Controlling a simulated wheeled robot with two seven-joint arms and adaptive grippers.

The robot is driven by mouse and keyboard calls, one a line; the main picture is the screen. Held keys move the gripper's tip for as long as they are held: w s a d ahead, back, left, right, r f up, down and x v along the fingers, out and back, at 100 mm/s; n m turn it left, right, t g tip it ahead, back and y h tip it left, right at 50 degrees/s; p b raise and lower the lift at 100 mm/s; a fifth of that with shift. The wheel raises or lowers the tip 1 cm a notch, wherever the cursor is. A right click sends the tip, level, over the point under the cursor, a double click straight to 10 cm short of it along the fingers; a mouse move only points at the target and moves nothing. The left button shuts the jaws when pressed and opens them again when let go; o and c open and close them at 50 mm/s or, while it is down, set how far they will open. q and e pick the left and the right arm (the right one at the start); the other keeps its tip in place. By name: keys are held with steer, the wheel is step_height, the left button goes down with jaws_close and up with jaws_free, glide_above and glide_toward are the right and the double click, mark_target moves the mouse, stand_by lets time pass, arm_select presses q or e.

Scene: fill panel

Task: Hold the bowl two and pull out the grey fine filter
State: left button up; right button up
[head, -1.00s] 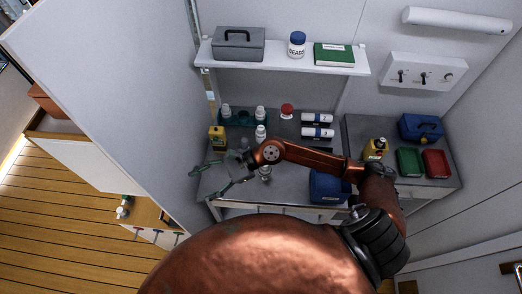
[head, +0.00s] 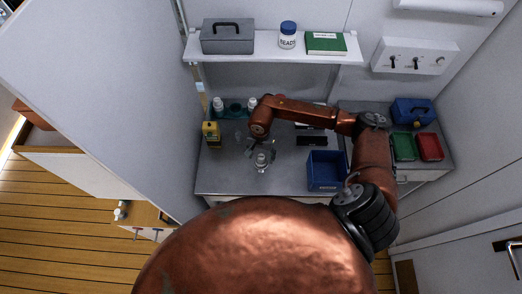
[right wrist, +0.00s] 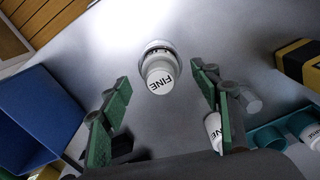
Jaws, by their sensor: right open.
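A pale cylinder lettered FINE (right wrist: 160,75) stands in a round, shiny base, seemingly a bowl (right wrist: 155,46), in the right wrist view. In the head view the same bowl and cylinder (head: 262,161) stand on the grey worktop. My right gripper (right wrist: 160,72) is open and empty, with its green fingers on either side of the cylinder in the picture and apart from it. In the head view my right gripper (head: 248,143) is small and partly hidden behind the arm, just behind the bowl. I cannot read a number on the bowl. My left gripper is not in view.
A blue bin (head: 326,170) stands right of the bowl. A yellow container (head: 211,133) and a teal holder with white bottles (head: 235,108) are at the back left. Green (head: 403,146) and red (head: 430,147) trays lie at right. The front left worktop is clear.

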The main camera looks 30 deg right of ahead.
steer(key=shift+f, duration=1.5)
steer(key=shift+c, duration=0.2)
